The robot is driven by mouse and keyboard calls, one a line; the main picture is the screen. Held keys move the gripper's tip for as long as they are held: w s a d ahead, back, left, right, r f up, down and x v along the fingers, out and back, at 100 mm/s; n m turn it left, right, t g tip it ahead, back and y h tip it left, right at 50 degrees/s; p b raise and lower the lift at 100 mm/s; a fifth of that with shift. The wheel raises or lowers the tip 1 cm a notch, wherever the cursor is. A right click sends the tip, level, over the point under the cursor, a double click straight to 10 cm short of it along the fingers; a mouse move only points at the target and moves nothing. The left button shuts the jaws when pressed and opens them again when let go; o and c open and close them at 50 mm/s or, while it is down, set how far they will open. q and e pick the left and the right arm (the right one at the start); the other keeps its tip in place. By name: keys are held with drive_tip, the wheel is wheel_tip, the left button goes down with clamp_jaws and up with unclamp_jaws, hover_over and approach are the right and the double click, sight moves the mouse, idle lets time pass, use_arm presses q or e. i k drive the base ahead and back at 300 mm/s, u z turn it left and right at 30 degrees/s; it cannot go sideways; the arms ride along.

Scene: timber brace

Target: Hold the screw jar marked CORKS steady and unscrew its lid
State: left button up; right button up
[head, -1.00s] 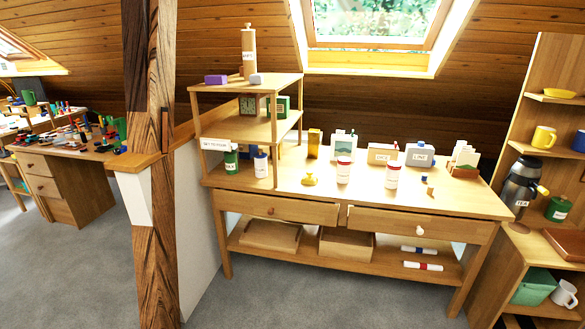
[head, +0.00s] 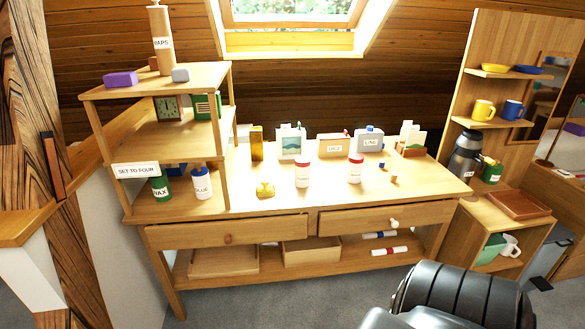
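Two white screw jars with red lids stand upright on the workbench top (head: 255,215) in the head view. One is the left jar (head: 302,174), the other the right jar (head: 355,171). Their labels face away or are too small to read, so I cannot tell which is marked CORKS. Both lids sit on their jars. Nothing touches either jar. A dark part of my arm (head: 462,292) shows at the bottom right, in front of the bench. Neither gripper is in view.
A yellow object (head: 265,189) and small wooden pieces stand near the jars. Behind them are a tan box (head: 333,145) and a grey-blue container (head: 369,140). A shelf unit (head: 215,75) rises at the left. The bench top's front strip is mostly clear.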

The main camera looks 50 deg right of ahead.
sight(302, 174)
drive_tip(key=z, duration=0.45)
drive_tip(key=i, duration=0.8)
drive_tip(key=z, duration=0.7)
